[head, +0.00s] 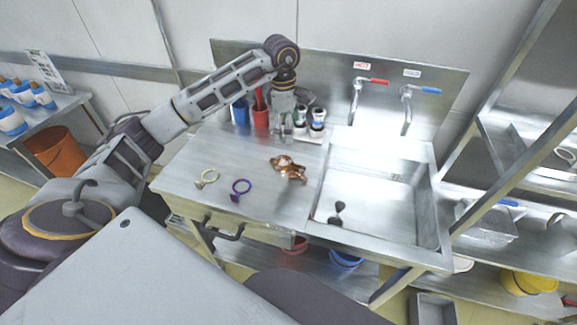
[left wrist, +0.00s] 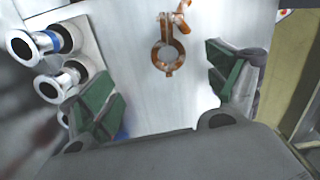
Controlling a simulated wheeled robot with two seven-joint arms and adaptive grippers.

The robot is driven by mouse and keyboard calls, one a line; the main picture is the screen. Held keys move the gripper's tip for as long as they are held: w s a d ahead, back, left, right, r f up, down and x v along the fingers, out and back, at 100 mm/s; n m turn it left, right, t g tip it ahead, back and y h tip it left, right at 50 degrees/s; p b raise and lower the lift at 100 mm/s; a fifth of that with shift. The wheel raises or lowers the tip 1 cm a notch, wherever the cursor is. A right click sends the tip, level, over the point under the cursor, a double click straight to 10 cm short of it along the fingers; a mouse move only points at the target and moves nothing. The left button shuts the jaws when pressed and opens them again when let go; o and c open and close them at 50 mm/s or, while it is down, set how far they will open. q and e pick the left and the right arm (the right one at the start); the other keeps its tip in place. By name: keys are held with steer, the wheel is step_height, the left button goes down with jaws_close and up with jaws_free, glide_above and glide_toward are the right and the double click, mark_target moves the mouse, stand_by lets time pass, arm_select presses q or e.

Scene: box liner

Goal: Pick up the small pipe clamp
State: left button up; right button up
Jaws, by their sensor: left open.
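A copper-brown piece (head: 288,168) lies on the steel counter left of the sink. In the left wrist view it shows as a ring clamp (left wrist: 168,58) with a stem, and more brown parts at the top edge. A purple ring clamp (head: 241,187) and a cream ring clamp (head: 208,177) lie nearer the counter's front. I cannot tell which is the small pipe clamp. My left gripper (head: 287,131) points down over the back of the counter, beyond the copper piece. In the left wrist view its fingers (left wrist: 168,88) are apart with nothing between them. My right gripper is not in view.
Capped bottles in a white rack (head: 310,138) stand close right of the left gripper. A red cup (head: 261,119) and a blue cup (head: 240,114) stand left of it. The sink (head: 385,200) holds a small dark object (head: 337,212).

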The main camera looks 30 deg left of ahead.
arm_select(q)
steer(key=shift+s+a+g+y, duration=0.3)
steer(key=shift+s+a, duration=0.25)
steer(key=shift+s, duration=0.05)
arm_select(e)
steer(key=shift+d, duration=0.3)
arm_select(q)
steer(key=shift+f, duration=0.2)
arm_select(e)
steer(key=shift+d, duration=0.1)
arm_select(q)
glide_above(284, 162)
step_height(284, 162, down, 8)
steer(key=shift+f+p, duration=0.1)
steer(key=shift+p, duration=0.3)
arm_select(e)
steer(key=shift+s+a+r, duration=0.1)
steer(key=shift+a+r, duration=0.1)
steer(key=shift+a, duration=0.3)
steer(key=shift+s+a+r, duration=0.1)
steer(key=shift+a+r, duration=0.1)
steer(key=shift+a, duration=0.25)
